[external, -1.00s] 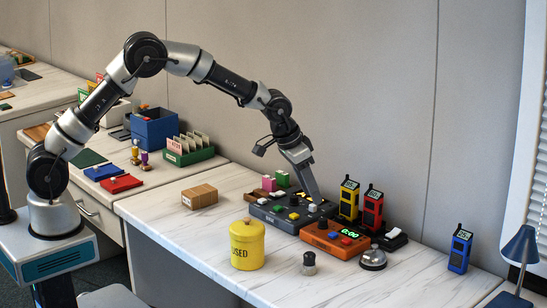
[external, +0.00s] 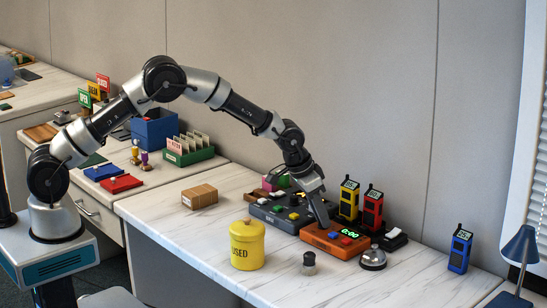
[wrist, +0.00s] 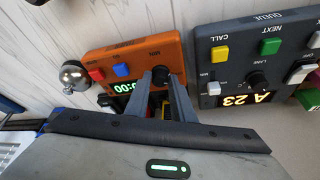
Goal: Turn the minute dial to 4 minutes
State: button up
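The orange timer (external: 318,242) lies on the white desk with a green display (external: 350,233) that reads 0:00. In the wrist view the timer (wrist: 104,59) shows upside down, with a black minute dial (wrist: 160,74) marked MIN, a blue button (wrist: 121,70) and a red button (wrist: 97,75). My gripper (external: 325,224) points down over the timer's left part. In the wrist view its two fingers (wrist: 161,82) are apart, with the dial between their tips. I cannot tell whether they touch the dial. The dial is hidden in the external view.
A grey queue console (external: 266,215) with several buttons sits close on the left. A silver bell (external: 373,259) stands at the timer's right. Yellow (external: 348,200) and red (external: 372,209) radios stand behind it. A yellow canister (external: 247,246) stands in front. The front desk is mostly clear.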

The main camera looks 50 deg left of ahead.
grip_shut()
jog(key=m+h, duration=0.1)
jog(key=m, duration=0.2)
jog(key=shift+a+g, duration=0.15)
jog(key=shift+g, duration=0.15)
jog(key=shift+w+m+g+h, duration=0.15)
jog(key=shift+m+g+h, duration=0.35)
jog(key=shift+m, duration=1.4)
jog(key=o, duration=0.7)
grip_release()
jog(key=shift+c, duration=0.2)
